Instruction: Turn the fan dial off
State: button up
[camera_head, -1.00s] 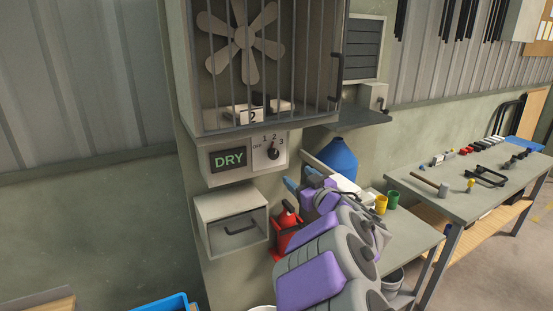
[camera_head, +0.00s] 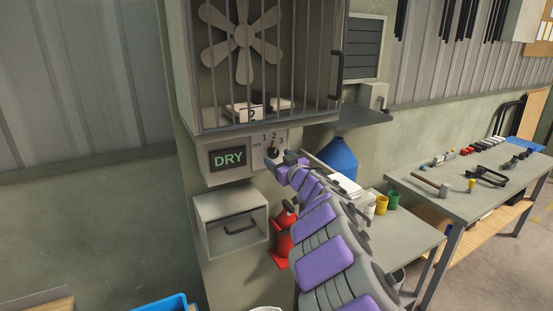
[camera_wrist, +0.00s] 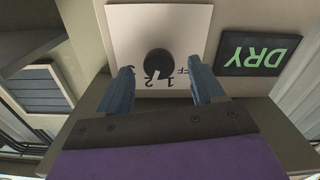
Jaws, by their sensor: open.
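The fan dial (camera_head: 273,152) is a black knob on a white plate marked OFF, 1, 2, 3, below the fan cage. In the wrist view the dial (camera_wrist: 159,64) sits between and just beyond my two blue fingertips, with its pointer near 2. My gripper (camera_head: 290,163) is at the lower right of the dial in the head view and partly covers the plate. The fingers of my gripper (camera_wrist: 167,80) are apart, one on each side of the dial; I cannot tell whether they touch it. The fan (camera_head: 240,38) is behind bars.
A DRY display (camera_head: 229,158) is left of the dial, with a handled drawer box (camera_head: 232,221) below. A workbench (camera_head: 440,203) with tools stands at right.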

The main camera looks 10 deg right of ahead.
jog(key=shift+x, duration=1.05)
jog(key=shift+d, duration=0.1)
jog(key=c, duration=1)
